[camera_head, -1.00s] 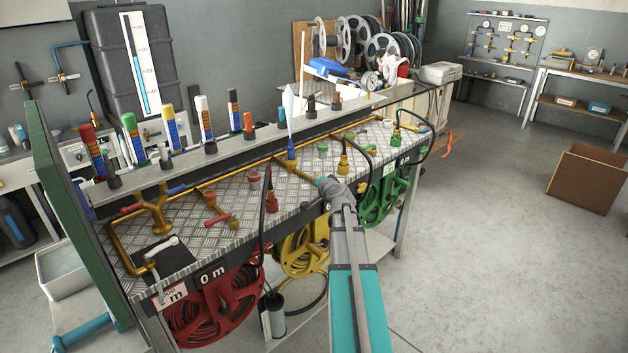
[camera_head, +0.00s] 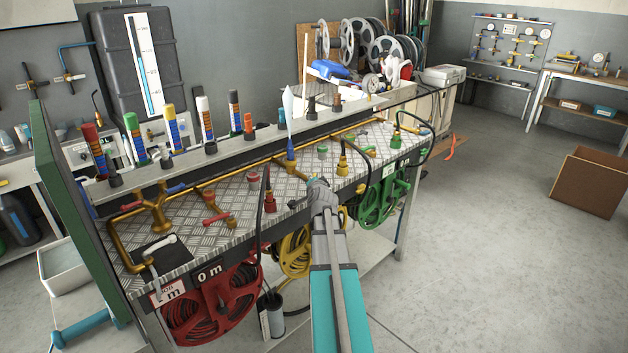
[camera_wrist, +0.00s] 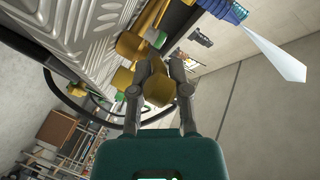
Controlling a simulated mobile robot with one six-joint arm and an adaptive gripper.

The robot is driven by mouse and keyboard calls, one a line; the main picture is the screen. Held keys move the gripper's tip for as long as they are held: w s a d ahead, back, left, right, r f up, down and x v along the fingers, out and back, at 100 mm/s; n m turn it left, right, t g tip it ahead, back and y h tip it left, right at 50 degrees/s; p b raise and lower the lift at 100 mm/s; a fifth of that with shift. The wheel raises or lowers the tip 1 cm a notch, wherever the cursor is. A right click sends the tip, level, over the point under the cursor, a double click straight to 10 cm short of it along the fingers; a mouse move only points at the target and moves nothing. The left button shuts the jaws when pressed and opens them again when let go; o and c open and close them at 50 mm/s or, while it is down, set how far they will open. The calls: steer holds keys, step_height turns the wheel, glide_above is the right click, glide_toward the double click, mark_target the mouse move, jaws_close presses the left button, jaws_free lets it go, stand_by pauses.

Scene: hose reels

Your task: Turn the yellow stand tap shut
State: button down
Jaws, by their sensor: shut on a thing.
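My gripper (camera_head: 320,190) is at the front edge of the metal-topped bench, above the yellow reel. In the wrist view, my gripper (camera_wrist: 158,92) has its two fingers closed on a yellow-brown piece, which looks like part of the yellow stand tap (camera_wrist: 158,88). In the head view my gripper and arm hide this tap, so its lever angle cannot be told.
A red-levered tap (camera_head: 218,216) stands left on the checker-plate bench top (camera_head: 180,240). A yellow hose fitting (camera_head: 342,165) and black hoses are close to the right. A blue fitting with a white pointed piece (camera_head: 289,110) stands behind. Red (camera_head: 210,305) and green (camera_head: 383,198) reels hang below.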

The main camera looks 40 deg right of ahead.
steer(key=shift+s+a+f, duration=0.15)
steer(key=shift+s+a, duration=0.05)
steer(key=shift+a, duration=0.05)
stand_by(0.3)
steer(key=c, duration=0.9)
jaws_free()
steer(key=shift+o, duration=1.3)
steer(key=shift+s, duration=0.1)
steer(key=shift+d, duration=0.1)
